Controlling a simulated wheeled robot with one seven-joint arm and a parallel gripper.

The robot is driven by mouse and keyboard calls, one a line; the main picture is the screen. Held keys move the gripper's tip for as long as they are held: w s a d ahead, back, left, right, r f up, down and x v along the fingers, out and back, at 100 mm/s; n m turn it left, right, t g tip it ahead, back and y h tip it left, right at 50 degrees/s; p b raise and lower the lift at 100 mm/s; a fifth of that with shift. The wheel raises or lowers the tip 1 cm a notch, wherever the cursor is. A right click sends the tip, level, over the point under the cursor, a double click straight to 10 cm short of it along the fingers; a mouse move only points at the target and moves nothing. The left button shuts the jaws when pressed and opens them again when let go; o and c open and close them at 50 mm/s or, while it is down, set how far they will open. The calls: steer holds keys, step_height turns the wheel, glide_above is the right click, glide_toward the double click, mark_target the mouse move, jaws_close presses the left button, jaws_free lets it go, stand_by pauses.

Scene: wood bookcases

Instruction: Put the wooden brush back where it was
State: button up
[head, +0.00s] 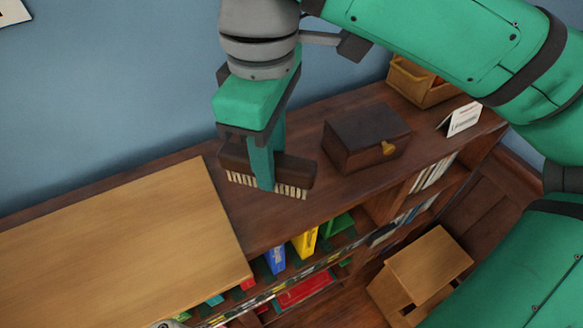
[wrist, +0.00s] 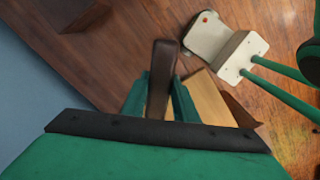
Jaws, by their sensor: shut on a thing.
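The wooden brush (head: 297,170) has a dark brown back and pale bristles facing down. It is between the fingers of my gripper (head: 262,168), which is shut on it. In the head view the brush appears at the bookcase top, left of a dark wooden box; I cannot tell whether the bristles touch the surface. In the wrist view the brush (wrist: 162,75) shows as a dark bar between the green fingers of my gripper (wrist: 160,98).
The dark box (head: 365,137) with a brass knob stands on the bookcase top (head: 300,215). A light wood board (head: 110,250) lies at left. A white card (head: 460,119) and a wooden tray (head: 415,82) are at right. A wooden stool (head: 428,265) stands on the floor.

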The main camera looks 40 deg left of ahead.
steer(key=w+f, duration=0.1)
steer(key=f, duration=0.1)
steer(key=w+a+f, duration=0.1)
steer(key=w, duration=0.1)
steer(key=w+f, duration=0.2)
steer(key=shift+w+a+f, duration=0.15)
steer(key=shift+a+f, duration=0.1)
steer(key=shift+f, duration=0.1)
steer(key=f, duration=0.3)
steer(key=shift+w, duration=0.35)
steer(key=shift+f, duration=0.45)
steer(key=shift+f, duration=0.15)
steer(key=o, duration=1)
steer(key=shift+o, duration=0.2)
step_height(320, 180, up, 12)
steer(key=shift+a, duration=0.1)
